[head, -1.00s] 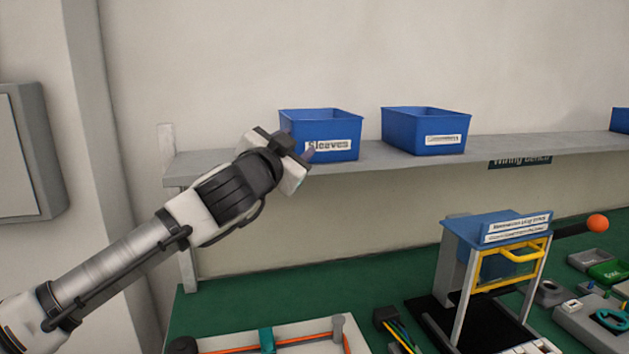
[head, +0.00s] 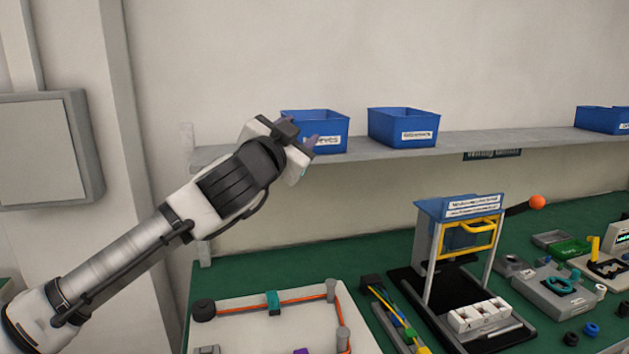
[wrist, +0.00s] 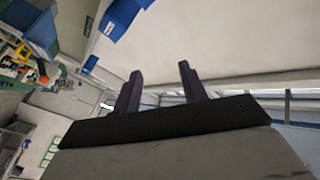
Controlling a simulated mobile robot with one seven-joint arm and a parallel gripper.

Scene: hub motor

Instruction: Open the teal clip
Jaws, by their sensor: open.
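The teal clip (head: 273,302) sits on the orange cable (head: 305,295) along the back of the white board (head: 243,335) at the bottom of the head view. Whether the clip is open or shut is too small to tell. My gripper (head: 311,143) is raised above the bench, in front of the left blue bin and well above the clip. In the wrist view my gripper (wrist: 160,88) shows two dark fingers spread apart with nothing between them. The clip does not show clearly in the wrist view.
Blue bins (head: 403,128) stand on the grey shelf (head: 365,155) behind my gripper. A press-like stand (head: 425,255) with a yellow handle and an orange-knobbed lever (head: 537,202) rises right of the board. Coloured wires (head: 395,315) lie between them. Green bench surface (head: 235,278) is bare behind the board.

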